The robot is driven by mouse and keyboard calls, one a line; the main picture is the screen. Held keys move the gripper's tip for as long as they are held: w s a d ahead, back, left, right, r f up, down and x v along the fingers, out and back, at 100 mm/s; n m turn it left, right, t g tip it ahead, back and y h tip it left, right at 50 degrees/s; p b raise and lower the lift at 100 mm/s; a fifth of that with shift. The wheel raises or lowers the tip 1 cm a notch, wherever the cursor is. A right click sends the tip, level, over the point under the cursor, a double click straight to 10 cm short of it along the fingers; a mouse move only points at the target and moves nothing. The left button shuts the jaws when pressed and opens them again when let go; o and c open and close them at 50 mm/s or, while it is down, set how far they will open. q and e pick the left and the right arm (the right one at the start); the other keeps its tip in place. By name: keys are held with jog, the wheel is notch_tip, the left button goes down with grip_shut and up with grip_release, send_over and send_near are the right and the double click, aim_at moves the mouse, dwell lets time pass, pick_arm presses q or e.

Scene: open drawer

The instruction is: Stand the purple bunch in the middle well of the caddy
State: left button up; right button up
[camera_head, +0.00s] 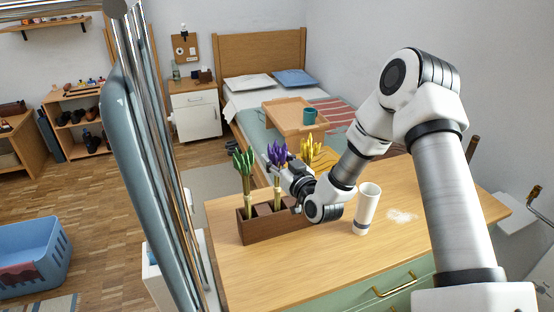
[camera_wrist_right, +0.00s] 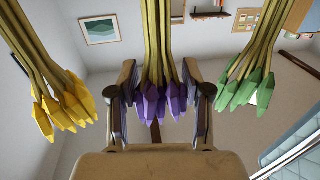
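The brown caddy (camera_head: 270,232) stands on the wooden tabletop. The purple bunch (camera_head: 278,154) is upright, its stems going down into the caddy's middle area; the stem ends are hidden. The green bunch (camera_head: 244,165) stands at the caddy's left end. The yellow bunch (camera_head: 310,149) shows behind my right gripper (camera_head: 290,174), which hides its stems. In the wrist view, the purple bunch (camera_wrist_right: 160,98) is between the fingers of my right gripper (camera_wrist_right: 160,85), with gaps visible beside its stems. The yellow (camera_wrist_right: 66,105) and green (camera_wrist_right: 246,90) bunches are on either side. My left gripper is out of view.
A tall white cylinder (camera_head: 367,207) stands right of the caddy, close to my right arm. A pale patch (camera_head: 401,215) lies beyond it. The tabletop's front (camera_head: 300,276) is clear. Tall metal poles with a blue-grey panel (camera_head: 140,150) rise at the left foreground. A bed stands behind.

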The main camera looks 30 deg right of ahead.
jog(key=s, duration=1.2)
jog(key=shift+a, duration=0.45)
jog(key=shift+f, duration=0.1)
